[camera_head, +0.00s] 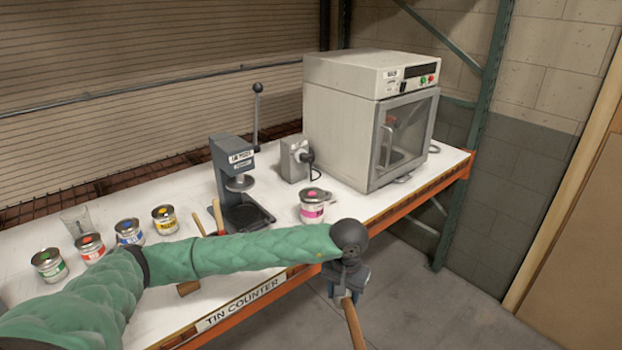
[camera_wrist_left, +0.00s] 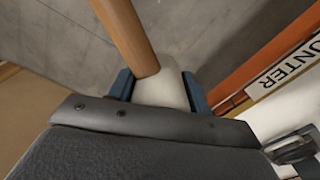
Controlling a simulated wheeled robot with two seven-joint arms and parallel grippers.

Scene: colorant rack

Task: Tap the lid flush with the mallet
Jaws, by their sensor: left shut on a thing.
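My left gripper (camera_head: 346,290) is past the counter's front edge, above the floor. In the left wrist view its blue fingers (camera_wrist_left: 159,84) are shut on the pale head of the mallet (camera_wrist_left: 160,92). The mallet's wooden handle (camera_head: 354,326) points away from the gripper and down in the head view. A tin with a pink label (camera_head: 312,212) stands upright on the counter behind my left forearm, apart from the mallet. A grey lid (camera_head: 314,193) lies on its top; I cannot tell how flush it sits. My right gripper is not in view.
The white counter (camera_head: 285,217) has an orange front rail. A grey press (camera_head: 238,185), small grey box (camera_head: 295,160) and large oven-like machine (camera_head: 345,115) stand behind the pink tin. Several coloured tins (camera_head: 130,232), a glass (camera_head: 77,221) and wooden-handled tools (camera_head: 218,215) are at left.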

